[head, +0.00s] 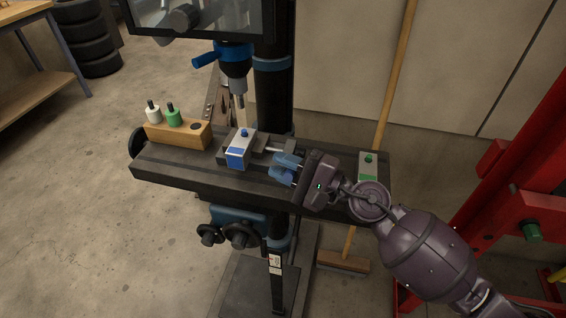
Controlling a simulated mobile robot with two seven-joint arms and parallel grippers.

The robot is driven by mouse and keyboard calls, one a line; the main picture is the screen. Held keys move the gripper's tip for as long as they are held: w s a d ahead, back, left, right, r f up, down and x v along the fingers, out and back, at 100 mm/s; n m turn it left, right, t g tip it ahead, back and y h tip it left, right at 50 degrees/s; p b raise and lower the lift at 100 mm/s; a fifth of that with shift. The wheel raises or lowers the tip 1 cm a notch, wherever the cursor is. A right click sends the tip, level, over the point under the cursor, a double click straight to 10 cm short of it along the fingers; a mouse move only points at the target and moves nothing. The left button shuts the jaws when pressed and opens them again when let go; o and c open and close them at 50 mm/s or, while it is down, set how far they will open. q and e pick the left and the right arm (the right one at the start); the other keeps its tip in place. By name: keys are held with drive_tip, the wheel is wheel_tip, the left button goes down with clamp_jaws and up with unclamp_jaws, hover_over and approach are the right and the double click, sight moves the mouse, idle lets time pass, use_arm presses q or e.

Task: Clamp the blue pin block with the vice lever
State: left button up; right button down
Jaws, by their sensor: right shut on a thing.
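The blue pin block (241,149) is a grey block with a blue front panel and a blue pin on top. It sits upright at the vice (262,143) on the machine table. I cannot tell whether the jaw touches it. My left gripper is not in view.
A wooden rack (180,133) with a white pin (153,114) and a green pin (173,118) stands on the table's left. A green-marked block (368,166) stands at the right end. The drill head (234,66) hangs above the blue pin block. A broom (394,80) leans behind.

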drive_tip(key=c, duration=1.1)
unclamp_jaws()
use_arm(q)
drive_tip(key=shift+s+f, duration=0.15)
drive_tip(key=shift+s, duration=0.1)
use_arm(e)
drive_tip(key=shift+o, duration=0.2)
drive_tip(key=shift+s+d+f, duration=0.15)
drive_tip(key=shift+s+d, duration=0.1)
drive_tip(key=shift+d, duration=0.25)
use_arm(q)
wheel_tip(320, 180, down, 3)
drive_tip(key=b, duration=0.2)
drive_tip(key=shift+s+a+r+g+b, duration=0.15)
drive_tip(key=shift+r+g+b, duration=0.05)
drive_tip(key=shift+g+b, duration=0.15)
use_arm(e)
drive_tip(key=v, duration=0.9)
drive_tip(key=shift+s+d, duration=0.25)
drive_tip(key=shift+d, duration=0.05)
